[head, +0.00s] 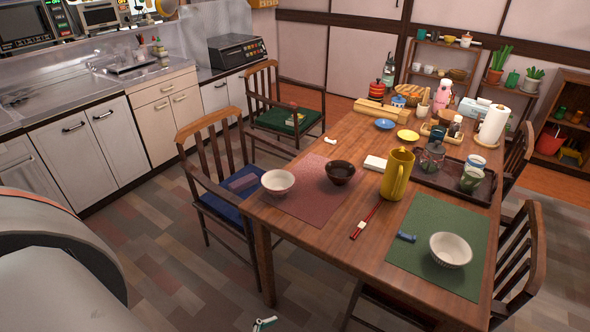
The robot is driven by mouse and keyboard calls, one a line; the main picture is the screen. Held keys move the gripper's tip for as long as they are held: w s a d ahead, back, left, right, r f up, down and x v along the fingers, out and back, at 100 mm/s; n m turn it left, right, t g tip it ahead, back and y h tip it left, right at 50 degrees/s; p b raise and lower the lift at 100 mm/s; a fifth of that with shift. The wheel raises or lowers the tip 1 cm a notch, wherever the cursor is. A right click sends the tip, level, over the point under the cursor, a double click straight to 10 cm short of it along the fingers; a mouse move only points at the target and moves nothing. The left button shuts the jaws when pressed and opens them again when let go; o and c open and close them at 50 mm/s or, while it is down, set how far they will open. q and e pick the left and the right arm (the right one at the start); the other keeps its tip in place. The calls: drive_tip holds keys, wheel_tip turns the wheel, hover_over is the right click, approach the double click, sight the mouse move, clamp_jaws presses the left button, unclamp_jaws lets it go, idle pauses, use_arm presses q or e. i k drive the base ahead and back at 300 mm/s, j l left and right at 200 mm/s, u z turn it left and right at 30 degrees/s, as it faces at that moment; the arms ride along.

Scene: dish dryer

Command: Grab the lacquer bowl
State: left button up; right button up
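The lacquer bowl is most likely the dark brown, glossy bowl (341,173) on the dining table. It stands upright on the red placemat (309,201), near the placemat's far right corner. Its outside and part of its dark inside show, and nothing touches it from above. A large pale grey part of my own body fills the lower left. I make out neither gripper clearly. A small white and green piece (264,324) is cut off by the bottom edge, and I cannot tell what it is.
A white bowl (278,183) stands left of the dark bowl. A yellow pitcher (396,175), a white block (375,163) and red chopsticks (364,222) lie to its right. A patterned bowl (450,249) sits on the green placemat (415,262). A wooden chair (213,170) stands against the table's left side.

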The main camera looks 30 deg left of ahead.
sight(340, 172)
drive_tip(key=u, duration=0.7)
drive_tip(key=j+z, duration=0.1)
drive_tip(key=z, duration=0.3)
drive_tip(key=j+z, duration=0.15)
drive_tip(key=z, duration=0.25)
drive_tip(key=j+z, duration=0.2)
drive_tip(key=z, duration=0.25)
drive_tip(key=j+z, duration=0.25)
drive_tip(key=j, duration=0.2)
drive_tip(key=k+j+z, duration=0.1)
drive_tip(key=j+z, duration=0.15)
drive_tip(key=j, duration=0.2)
